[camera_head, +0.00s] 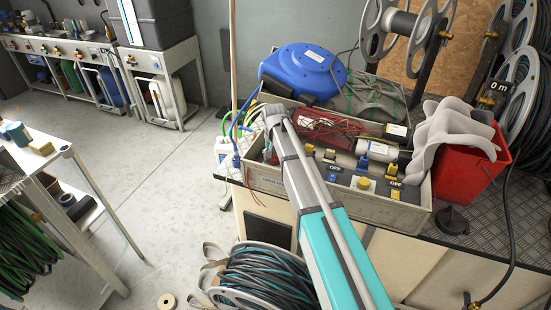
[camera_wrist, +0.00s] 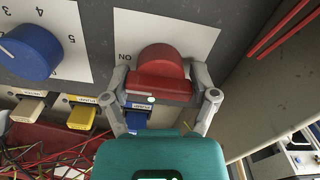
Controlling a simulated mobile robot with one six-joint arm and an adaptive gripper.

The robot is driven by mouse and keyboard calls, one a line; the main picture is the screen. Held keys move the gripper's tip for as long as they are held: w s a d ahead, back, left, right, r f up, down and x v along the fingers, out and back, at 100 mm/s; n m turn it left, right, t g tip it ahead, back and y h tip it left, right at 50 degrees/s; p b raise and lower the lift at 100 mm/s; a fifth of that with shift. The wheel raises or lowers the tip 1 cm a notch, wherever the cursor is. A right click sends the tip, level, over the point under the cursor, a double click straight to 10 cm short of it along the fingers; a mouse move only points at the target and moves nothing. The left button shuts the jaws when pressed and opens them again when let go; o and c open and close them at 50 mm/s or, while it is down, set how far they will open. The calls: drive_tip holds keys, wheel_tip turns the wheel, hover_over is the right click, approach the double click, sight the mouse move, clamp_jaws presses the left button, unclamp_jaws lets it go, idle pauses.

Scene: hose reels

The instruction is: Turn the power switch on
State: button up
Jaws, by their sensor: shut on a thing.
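The power switch is a red rotary knob (camera_wrist: 160,70) on a white plate (camera_wrist: 205,38) in the wrist view. The letters ON, upside down in the picture, stand left of the knob. My gripper (camera_wrist: 162,82) has one finger on each side of the knob and is shut on it. The knob's broad face points toward the camera, and its turn angle is hard to judge. In the head view my arm reaches into the grey crate (camera_head: 335,203), and the red knob cannot be made out there.
A blue numbered dial (camera_wrist: 30,52) sits left of the knob. Below are a yellow switch (camera_wrist: 81,117), a blue switch (camera_wrist: 136,119) and tangled wires (camera_wrist: 45,155). In the head view a blue reel (camera_head: 303,68) is behind the crate and a red bucket (camera_head: 470,165) stands right.

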drive_tip(key=shift+w+a, duration=0.1)
drive_tip(key=shift+w, duration=0.05)
drive_tip(key=o, duration=0.9)
